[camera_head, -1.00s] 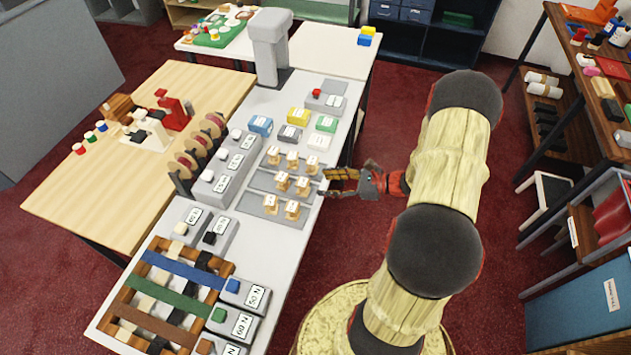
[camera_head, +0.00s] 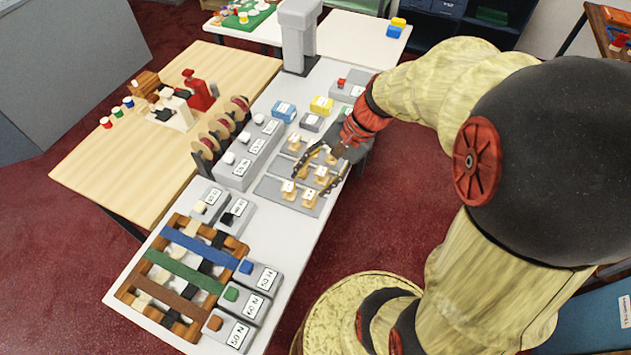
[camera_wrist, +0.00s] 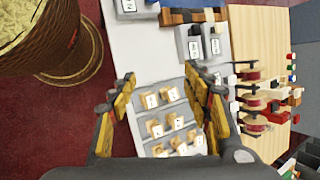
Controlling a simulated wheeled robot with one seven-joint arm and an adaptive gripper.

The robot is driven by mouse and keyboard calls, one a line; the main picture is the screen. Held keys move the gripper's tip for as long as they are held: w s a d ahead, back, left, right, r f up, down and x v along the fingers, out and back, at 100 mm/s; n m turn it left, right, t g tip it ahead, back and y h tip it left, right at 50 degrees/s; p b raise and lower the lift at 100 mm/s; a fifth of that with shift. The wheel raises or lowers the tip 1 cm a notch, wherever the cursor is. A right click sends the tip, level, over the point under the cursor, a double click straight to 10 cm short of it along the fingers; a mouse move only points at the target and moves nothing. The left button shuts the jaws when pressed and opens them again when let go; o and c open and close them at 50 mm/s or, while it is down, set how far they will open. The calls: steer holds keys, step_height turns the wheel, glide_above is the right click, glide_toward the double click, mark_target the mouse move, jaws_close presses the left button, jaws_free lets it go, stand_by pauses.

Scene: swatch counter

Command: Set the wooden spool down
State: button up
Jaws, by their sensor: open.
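Several small wooden spools with white labelled tops stand upright in rows on grey plates (camera_head: 266,190) on the white counter. One wooden spool (camera_head: 288,188) stands on the nearest plate, with another (camera_head: 308,197) beside it. My gripper (camera_head: 314,184) is open over the plates, its fingers pointing down and partly hiding the middle row. In the wrist view my gripper (camera_wrist: 160,76) has its two fingers spread wide on either side of the spools, including this one (camera_wrist: 150,101). Nothing is visibly held. I cannot tell which spool is the task's, nor whether the fingers touch any.
A grey block with white buttons (camera_head: 240,165) stands left of the plates. Blue (camera_head: 284,112) and yellow (camera_head: 321,105) boxes stand behind. A wooden rack with coloured strips (camera_head: 170,285) fills the counter's near end. Red carpet lies open to the right.

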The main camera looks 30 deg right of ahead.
steer(key=s+a+r+n+t+h, duration=0.1)
steer(key=s+a+r+n+h, duration=0.1)
steer(key=r+n, duration=0.4)
steer(key=s+a+r+n+t+h, duration=0.2)
steer(key=s+a+r+n+h, duration=0.1)
steer(key=s+r+n, duration=0.2)
steer(key=shift+s+r+n+h, duration=0.4)
steer(key=shift+s+r, duration=0.2)
steer(key=shift+s, duration=0.4)
